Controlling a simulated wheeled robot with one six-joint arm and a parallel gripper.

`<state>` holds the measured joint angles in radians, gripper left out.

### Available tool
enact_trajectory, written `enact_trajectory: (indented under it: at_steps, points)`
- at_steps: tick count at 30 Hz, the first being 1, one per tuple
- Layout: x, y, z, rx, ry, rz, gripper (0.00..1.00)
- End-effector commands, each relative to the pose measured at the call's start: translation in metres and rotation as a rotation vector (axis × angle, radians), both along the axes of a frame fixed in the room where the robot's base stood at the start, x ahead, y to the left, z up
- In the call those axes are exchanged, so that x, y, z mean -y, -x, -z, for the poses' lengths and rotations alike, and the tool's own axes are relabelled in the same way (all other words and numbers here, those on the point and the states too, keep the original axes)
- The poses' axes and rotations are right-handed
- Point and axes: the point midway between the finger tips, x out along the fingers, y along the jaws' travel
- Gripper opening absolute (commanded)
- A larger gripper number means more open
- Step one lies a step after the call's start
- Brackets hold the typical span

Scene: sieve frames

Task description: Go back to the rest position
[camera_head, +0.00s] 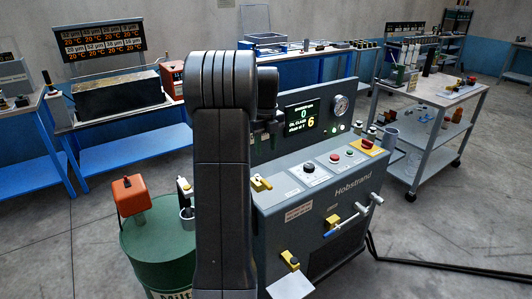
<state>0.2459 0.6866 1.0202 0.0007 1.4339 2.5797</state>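My dark grey arm (222,170) stands upright in the middle of the head view and bends over at its top. Dark parts at the arm's far end show just right of the upright link, in front of the machine's back panel. The fingertips cannot be made out there, and I cannot tell whether my gripper is open or shut or holds anything. The grey Hobstrand machine (345,190) stands right behind the arm, with a lit display (305,117), a round gauge (341,105) and coloured buttons. My arm hides its left part.
A green drum (160,252) with an orange-red device (130,194) stands left of my arm. A grey wheeled cart (437,92) with bottles and small items stands at right. Blue-framed benches (125,146) line the back. A black cable or pipe (430,262) crosses the floor at right.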

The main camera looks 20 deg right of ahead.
Motion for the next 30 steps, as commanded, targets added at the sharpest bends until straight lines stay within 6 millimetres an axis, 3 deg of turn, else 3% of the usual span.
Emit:
enact_trajectory:
  at_steps: [9, 14, 30]
  points:
    - [0.0, 0.0, 0.001, 0.0, 0.0, 0.0, 0.4]
    - [0.0, 0.0, 0.013, -0.002, 0.0, 0.0, 0.4]
    - [0.0, 0.001, 0.113, -0.004, -0.001, 0.0, 0.4]
